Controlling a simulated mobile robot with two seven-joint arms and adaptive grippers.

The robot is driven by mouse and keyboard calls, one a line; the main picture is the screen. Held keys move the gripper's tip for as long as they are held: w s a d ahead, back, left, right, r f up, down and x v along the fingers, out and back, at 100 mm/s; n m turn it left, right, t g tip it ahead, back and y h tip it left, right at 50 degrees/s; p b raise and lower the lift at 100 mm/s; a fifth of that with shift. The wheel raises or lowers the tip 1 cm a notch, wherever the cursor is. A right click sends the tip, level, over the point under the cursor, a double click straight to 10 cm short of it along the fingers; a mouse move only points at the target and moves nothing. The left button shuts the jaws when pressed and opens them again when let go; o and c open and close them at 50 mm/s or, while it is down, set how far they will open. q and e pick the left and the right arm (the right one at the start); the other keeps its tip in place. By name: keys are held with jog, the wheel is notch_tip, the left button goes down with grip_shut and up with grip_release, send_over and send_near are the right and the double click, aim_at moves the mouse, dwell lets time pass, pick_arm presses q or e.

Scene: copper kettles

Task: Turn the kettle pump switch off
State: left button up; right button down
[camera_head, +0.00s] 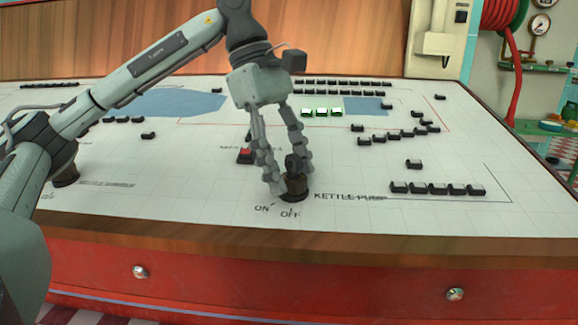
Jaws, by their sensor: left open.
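The kettle pump switch (294,190) is a dark rotary knob on a round base, near the front of the white panel. The words KETTLE PUMP are printed to its right, and ON and OFF in front of it, ON to the left. My left gripper (287,182) points down at the knob with its fingers apart. One finger is left of the knob and the other is behind it and to the right. I cannot tell whether they touch it. Which mark the knob points to is not clear. My right gripper is out of view.
A red button (246,155) on a dark base sits just behind and left of the gripper. Another dark knob (66,175) is at the far left. Several black blocks (437,188) stand at the right. The panel's wooden front edge (330,245) is clear.

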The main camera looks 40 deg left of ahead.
pick_arm(q)
jog(key=shift+c, duration=0.5)
jog(key=c, duration=1.1)
jog(key=shift+o, duration=0.2)
